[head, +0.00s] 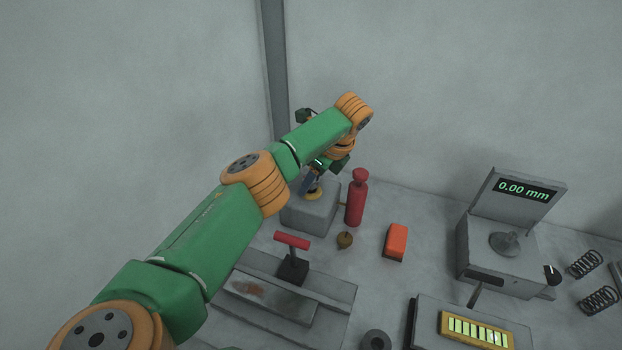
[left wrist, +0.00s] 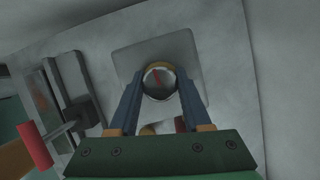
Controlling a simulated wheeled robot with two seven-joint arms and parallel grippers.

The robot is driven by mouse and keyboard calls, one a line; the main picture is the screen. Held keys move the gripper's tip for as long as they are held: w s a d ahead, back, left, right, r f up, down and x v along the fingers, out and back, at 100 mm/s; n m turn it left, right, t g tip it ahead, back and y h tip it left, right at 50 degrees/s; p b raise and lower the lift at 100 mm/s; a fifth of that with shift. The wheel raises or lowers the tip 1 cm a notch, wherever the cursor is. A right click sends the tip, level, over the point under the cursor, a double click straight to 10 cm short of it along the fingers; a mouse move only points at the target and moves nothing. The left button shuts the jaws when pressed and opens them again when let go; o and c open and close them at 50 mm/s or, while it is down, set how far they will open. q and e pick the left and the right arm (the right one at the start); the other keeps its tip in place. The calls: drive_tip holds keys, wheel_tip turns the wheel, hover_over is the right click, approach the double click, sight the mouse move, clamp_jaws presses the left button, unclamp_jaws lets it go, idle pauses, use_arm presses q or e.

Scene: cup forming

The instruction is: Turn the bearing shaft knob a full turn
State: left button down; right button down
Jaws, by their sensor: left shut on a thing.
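The bearing shaft knob (left wrist: 158,84) is a round, pale-topped knob with a red mark and a yellowish edge, seen from above in the left wrist view. It stands on a grey block (head: 309,216); in the head view only a yellow rim (head: 315,195) shows at its place. My left gripper (head: 310,184) points down over the block. In the left wrist view its two blue fingers are shut on the knob, one on each side. My wrist hides most of the knob in the head view. My right gripper is in neither view.
A red cylinder (head: 356,200) stands close to the right of the block. A brass weight (head: 345,240), an orange box (head: 396,242) and a red-handled clamp (head: 292,256) are nearby. A gauge with a 0.00 mm display (head: 523,190) is at the right. Walls stand behind.

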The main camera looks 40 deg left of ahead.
use_arm(q)
drive_tip(key=shift+n+g, duration=0.3)
drive_tip(key=shift+n, duration=0.5)
drive_tip(key=shift+n, duration=0.3)
drive_tip(key=shift+c, duration=1.8)
unclamp_jaws()
